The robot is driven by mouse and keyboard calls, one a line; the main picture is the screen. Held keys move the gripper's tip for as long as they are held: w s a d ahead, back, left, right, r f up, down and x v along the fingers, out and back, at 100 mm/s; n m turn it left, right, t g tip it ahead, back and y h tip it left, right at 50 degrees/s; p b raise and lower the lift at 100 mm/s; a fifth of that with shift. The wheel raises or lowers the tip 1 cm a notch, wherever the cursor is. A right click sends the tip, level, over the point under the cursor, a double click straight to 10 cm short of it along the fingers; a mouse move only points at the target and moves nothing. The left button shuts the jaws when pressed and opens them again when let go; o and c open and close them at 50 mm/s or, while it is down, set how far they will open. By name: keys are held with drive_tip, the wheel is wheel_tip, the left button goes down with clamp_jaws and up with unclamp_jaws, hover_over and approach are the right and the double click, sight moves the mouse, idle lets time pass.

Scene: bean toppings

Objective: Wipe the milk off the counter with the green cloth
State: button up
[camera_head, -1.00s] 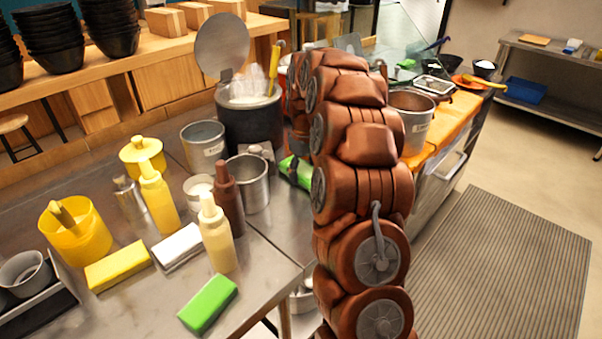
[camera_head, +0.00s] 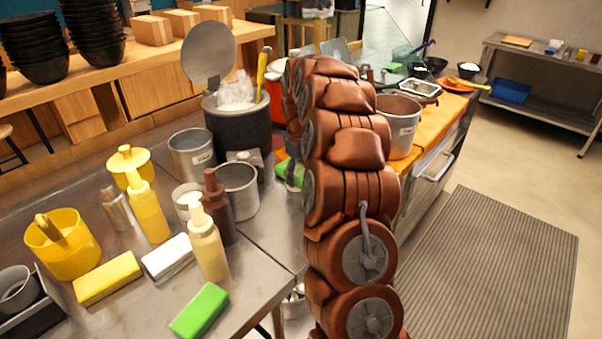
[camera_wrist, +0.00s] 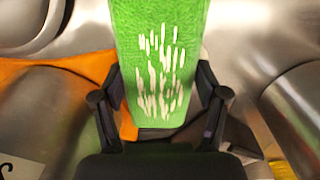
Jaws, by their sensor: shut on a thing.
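A green cloth (camera_wrist: 160,25) with white streaks on its face stands between the two black fingers of my gripper (camera_wrist: 160,88) in the wrist view. My gripper is shut on it. In the head view my brown arm hides most of the gripper, and a bit of green (camera_head: 288,172) shows just left of the arm. A second green block-like cloth or sponge (camera_head: 200,311) lies at the front counter edge. I cannot make out milk on the counter (camera_head: 255,285); the arm covers part of the surface. I cannot tell whether the white streaks are milk.
A yellow sponge (camera_head: 107,277), a white sponge (camera_head: 167,258), a cream bottle (camera_head: 207,250), a yellow bottle (camera_head: 147,212) and a brown bottle (camera_head: 218,210) crowd the left counter. Metal pots (camera_head: 238,190) stand behind. A large pot (camera_head: 399,125) stands right of my arm.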

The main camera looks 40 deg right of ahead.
sight(289, 189)
drive_tip(key=shift+s+a+f+b, duration=0.1)
drive_tip(key=shift+s+a+b, duration=0.15)
drive_tip(key=shift+a, duration=0.85)
drive_tip(key=shift+s+a+f+b, duration=0.1)
drive_tip(key=shift+s+a+b, duration=0.15)
drive_tip(key=shift+a, duration=0.85)
drive_tip(key=shift+a+r, duration=0.1)
drive_tip(key=shift+a, duration=0.05)
drive_tip(key=shift+c, duration=0.5)
drive_tip(key=shift+o, duration=0.4)
drive_tip(key=shift+w+r+p, duration=0.2)
drive_tip(key=shift+r+p, duration=0.4)
drive_tip(key=shift+r, duration=1.6)
drive_tip(key=shift+s+r+p, duration=0.1)
drive_tip(key=shift+r+p, duration=0.45)
drive_tip(key=shift+r, duration=1.4)
drive_tip(key=shift+s+d+f, duration=0.1)
drive_tip(key=shift+s+d, duration=0.1)
